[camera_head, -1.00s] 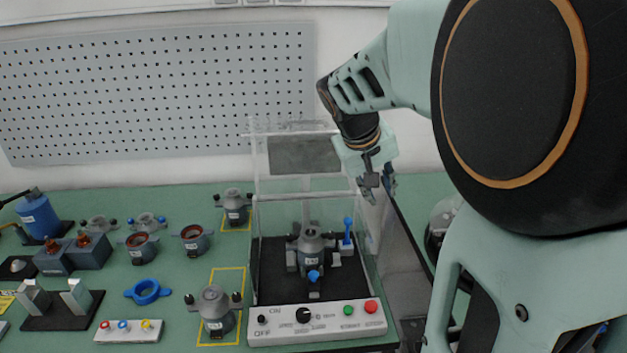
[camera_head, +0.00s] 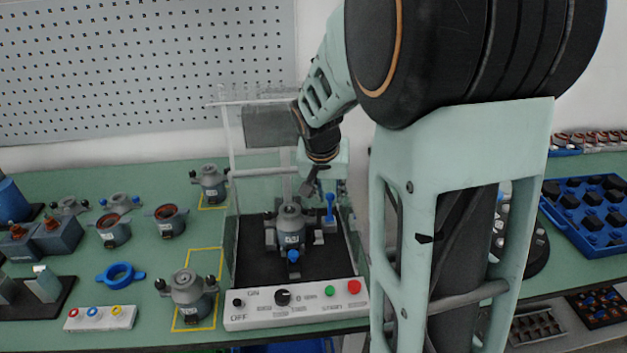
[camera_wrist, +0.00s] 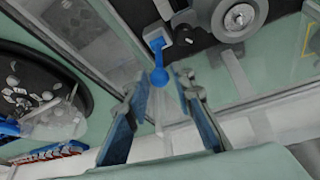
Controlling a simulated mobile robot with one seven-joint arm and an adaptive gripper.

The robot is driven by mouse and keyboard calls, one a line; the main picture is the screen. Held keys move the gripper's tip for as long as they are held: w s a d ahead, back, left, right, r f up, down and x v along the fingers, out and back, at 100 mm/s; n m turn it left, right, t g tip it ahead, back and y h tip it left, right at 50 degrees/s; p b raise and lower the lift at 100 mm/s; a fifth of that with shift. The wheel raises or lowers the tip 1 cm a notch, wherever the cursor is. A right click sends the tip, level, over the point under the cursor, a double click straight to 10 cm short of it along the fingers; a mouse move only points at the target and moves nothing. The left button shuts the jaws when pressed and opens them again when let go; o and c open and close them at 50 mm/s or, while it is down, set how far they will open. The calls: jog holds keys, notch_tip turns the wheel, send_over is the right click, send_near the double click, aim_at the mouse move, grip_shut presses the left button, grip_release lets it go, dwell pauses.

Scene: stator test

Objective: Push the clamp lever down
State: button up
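The clamp lever (camera_head: 330,208) is blue and stands upright at the right of the clamped grey motor (camera_head: 291,228) inside the test box. In the wrist view the lever (camera_wrist: 158,60) shows its round blue knob close beyond my fingertips, in line with the gap between them. My gripper (camera_head: 325,190) is just above the lever in the head view. In the wrist view my gripper (camera_wrist: 166,98) has its two fingers well apart with nothing held between them. I cannot tell whether a finger touches the knob. The lever's base is partly hidden in the head view.
The clear-walled test box has a raised lid frame (camera_head: 228,140) behind my gripper and a front control panel (camera_head: 300,306). More motors, such as one in a yellow outline (camera_head: 188,290), stand left. A blue tray (camera_head: 590,215) lies right, beyond my arm.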

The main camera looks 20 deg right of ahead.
jog(key=shift+x, duration=0.85)
jog(key=shift+c, duration=0.4)
grip_shut()
